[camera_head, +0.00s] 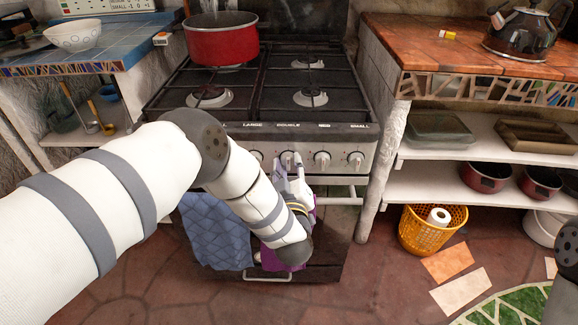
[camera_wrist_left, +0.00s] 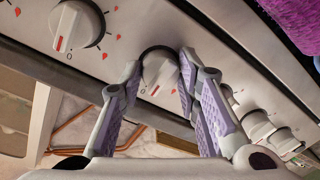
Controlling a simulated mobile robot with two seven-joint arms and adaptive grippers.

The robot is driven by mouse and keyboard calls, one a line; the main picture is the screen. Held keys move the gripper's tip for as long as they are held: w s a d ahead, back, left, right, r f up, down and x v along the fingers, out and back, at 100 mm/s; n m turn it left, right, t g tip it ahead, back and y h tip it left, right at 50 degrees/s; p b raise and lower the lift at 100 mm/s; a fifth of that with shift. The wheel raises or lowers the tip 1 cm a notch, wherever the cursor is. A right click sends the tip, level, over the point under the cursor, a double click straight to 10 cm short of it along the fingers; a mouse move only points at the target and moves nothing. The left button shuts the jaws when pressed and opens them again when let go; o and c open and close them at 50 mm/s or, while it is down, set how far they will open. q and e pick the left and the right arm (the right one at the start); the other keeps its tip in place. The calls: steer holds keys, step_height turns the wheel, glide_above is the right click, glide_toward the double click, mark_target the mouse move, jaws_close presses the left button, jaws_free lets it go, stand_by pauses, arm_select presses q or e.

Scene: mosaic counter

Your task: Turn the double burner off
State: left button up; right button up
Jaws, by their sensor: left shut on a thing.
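The stove's control panel (camera_head: 335,140) has a row of round knobs with labels above them. My left gripper (camera_head: 290,166) reaches the panel under the label "DOUBLE". In the left wrist view its two purple-padded fingers (camera_wrist_left: 160,70) sit on either side of a white knob (camera_wrist_left: 158,72) with a red mark. The left gripper is shut on this double burner knob. The red mark points toward the lower side, near a printed 0. My right gripper is not in view; only part of my right arm shows at the right edge.
A red pot (camera_head: 222,44) stands on the back left burner. Other knobs (camera_wrist_left: 76,28) flank the held one closely. A blue cloth (camera_head: 215,230) hangs below the panel. A yellow basket (camera_head: 432,230) stands on the floor at right.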

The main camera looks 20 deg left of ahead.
arm_select(q)
steer(key=o, duration=1.2)
steer(key=shift+c, duration=0.2)
steer(key=v, duration=1.2)
